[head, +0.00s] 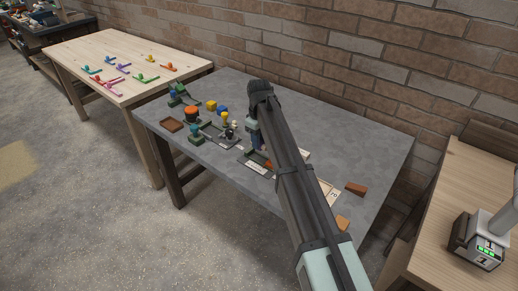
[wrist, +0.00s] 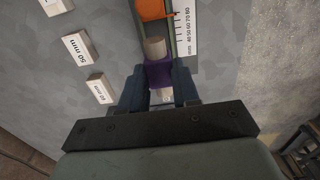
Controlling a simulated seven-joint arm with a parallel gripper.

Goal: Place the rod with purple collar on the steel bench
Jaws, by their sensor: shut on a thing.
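In the wrist view, my gripper (wrist: 158,92) is shut on the rod with purple collar (wrist: 157,73). The fingers sit on both sides of the purple collar. The pale wooden end of the rod points away from the gripper, toward an orange piece (wrist: 152,9) in a dark green fixture. I cannot tell whether the rod touches the fixture. The grey bench (head: 345,132), which looks like the steel bench, lies below my gripper. In the head view my arm largely hides the gripper and the rod.
A scale (wrist: 185,30) marked in mm runs beside the fixture. Labelled blocks (wrist: 76,46) lie to its left. Several small coloured parts stand on the bench's left side, with a brown tray (head: 172,125). The bench's back right is clear.

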